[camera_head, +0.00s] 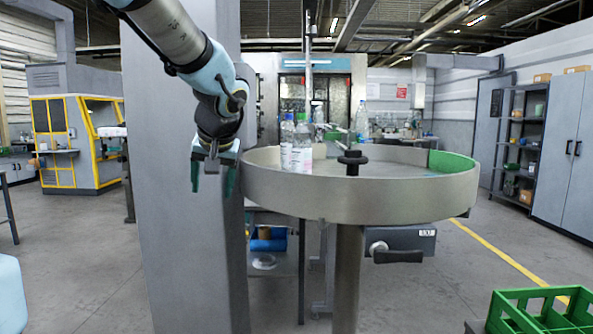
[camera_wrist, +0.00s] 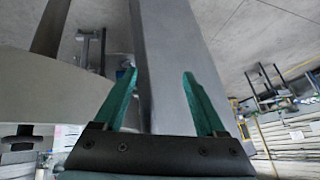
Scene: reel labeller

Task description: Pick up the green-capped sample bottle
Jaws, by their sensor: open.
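Two clear bottles with white labels stand close together inside the left part of the round turntable (camera_head: 370,205) in the head view: a left bottle (camera_head: 287,143) and a right bottle (camera_head: 302,152). Another clear bottle (camera_head: 362,122) shows at the turntable's far side. My gripper (camera_head: 213,188) hangs fingers-down just left of the turntable's rim, outside it and apart from the bottles. Its green fingers are spread and empty, also in the wrist view (camera_wrist: 157,82).
A grey column (camera_head: 180,230) stands behind my gripper. A black knob (camera_head: 352,163) rises from the turntable. The turntable's curved wall (camera_wrist: 55,105) fills the left of the wrist view. A green crate (camera_head: 540,310) is at the lower right. Open floor lies around.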

